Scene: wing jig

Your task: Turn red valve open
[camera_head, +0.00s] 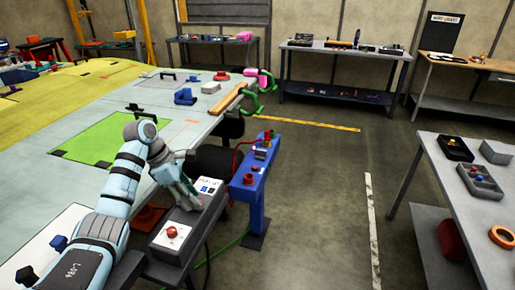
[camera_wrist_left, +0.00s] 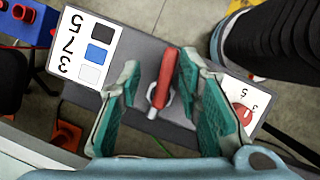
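In the left wrist view, a red valve handle (camera_wrist_left: 167,72) with a silver stem and yoke stands on a grey panel. My left gripper (camera_wrist_left: 157,66) is open, with its two green-padded fingers on either side of the handle. A gap shows between the handle and the left finger; the right finger is very close, and I cannot tell if it touches. In the head view my left gripper (camera_head: 187,198) reaches down to the grey bench (camera_head: 183,218), and the valve is hidden behind it. My right gripper is not in view.
A blue stand (camera_head: 250,185) with red parts is just right. A large worktable (camera_head: 80,188) lies left. Open floor (camera_head: 320,190) is right.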

